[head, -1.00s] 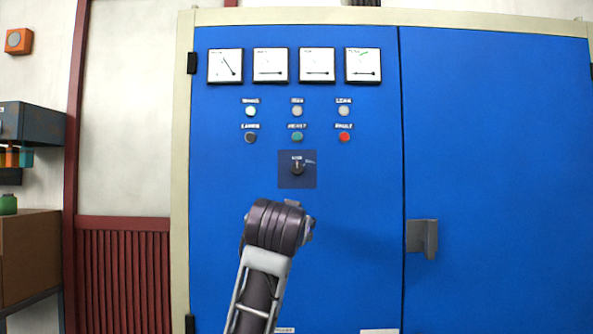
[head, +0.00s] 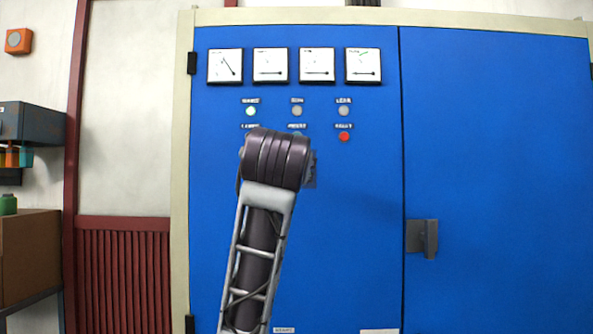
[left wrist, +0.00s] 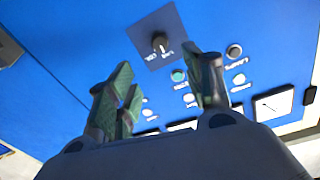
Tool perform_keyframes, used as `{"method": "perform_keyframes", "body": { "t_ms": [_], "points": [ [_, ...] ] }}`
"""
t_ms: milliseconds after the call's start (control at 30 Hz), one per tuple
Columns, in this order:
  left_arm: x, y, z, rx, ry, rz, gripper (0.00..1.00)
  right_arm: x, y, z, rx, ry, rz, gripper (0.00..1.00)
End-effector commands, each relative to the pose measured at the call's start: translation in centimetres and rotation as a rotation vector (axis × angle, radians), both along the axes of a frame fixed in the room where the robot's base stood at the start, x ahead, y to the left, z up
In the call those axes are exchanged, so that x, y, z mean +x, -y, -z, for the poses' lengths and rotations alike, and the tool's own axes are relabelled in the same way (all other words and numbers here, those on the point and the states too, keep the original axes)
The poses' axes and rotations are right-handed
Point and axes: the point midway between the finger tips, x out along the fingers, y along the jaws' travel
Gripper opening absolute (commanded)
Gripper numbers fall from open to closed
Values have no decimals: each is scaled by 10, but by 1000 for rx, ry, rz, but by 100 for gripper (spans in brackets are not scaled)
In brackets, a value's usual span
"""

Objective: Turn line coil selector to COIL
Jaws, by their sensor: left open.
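The line coil selector (left wrist: 160,43) is a small dark knob on a dark square plate on the blue cabinet front. In the left wrist view it stands just beyond my left gripper (left wrist: 161,72), whose two fingers are apart with nothing between them. The fingertips look short of the knob, and I see no contact. The picture there is turned, with the gauges at the bottom. In the head view my left arm hides the knob and the gripper. Only the plate's right edge (head: 312,172) shows. Its labels are too blurred to read.
The blue cabinet (head: 350,230) carries several gauges (head: 270,65) above rows of lamps and buttons, including a red button (head: 344,137) right of my arm. A door handle (head: 422,238) sticks out at right. The panel between is clear.

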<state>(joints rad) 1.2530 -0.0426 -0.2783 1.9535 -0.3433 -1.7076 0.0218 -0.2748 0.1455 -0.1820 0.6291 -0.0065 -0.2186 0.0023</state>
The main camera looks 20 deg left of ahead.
Motion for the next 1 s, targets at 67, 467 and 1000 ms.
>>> {"method": "perform_keyframes", "body": {
  "t_ms": [67,467,1000],
  "points": [
    [1,0,0,0,0,0,51,0,-3,0,3,0,1,0],
    [27,-6,0,0,-2,0,51,-2,2,-4,-1,1,-1,0],
    [95,-22,0,1,-2,0,51,-6,-2,-15,1,-7,-1,0]
  ]
}}
